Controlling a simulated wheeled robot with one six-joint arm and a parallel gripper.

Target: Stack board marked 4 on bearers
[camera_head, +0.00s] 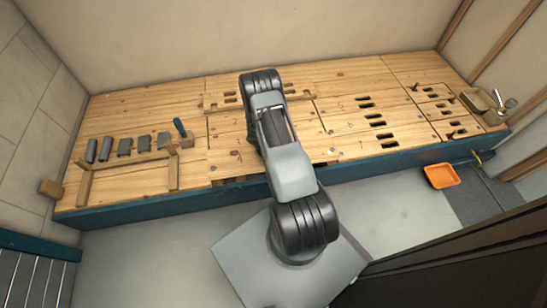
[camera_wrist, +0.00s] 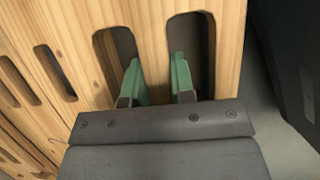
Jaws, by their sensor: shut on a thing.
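In the wrist view, the two green fingers of my gripper (camera_wrist: 157,82) reach into two neighbouring slots of a wooden board (camera_wrist: 225,22). They are shut on the strip of wood between the slots. In the head view my arm hides the gripper and the gripped part of the board. Several slotted boards with small marks lie flat along the bench; the marks are too small to read, so I cannot tell which is 4. Two wooden rails that look like the bearers, a left one (camera_head: 84,188) and a right one (camera_head: 173,173), lie at the left of the bench.
A tap (camera_head: 510,103) is at the far right. An orange tray (camera_head: 441,176) lies on the floor. The bench (camera_head: 130,212) has a dark teal front, with walls behind it.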

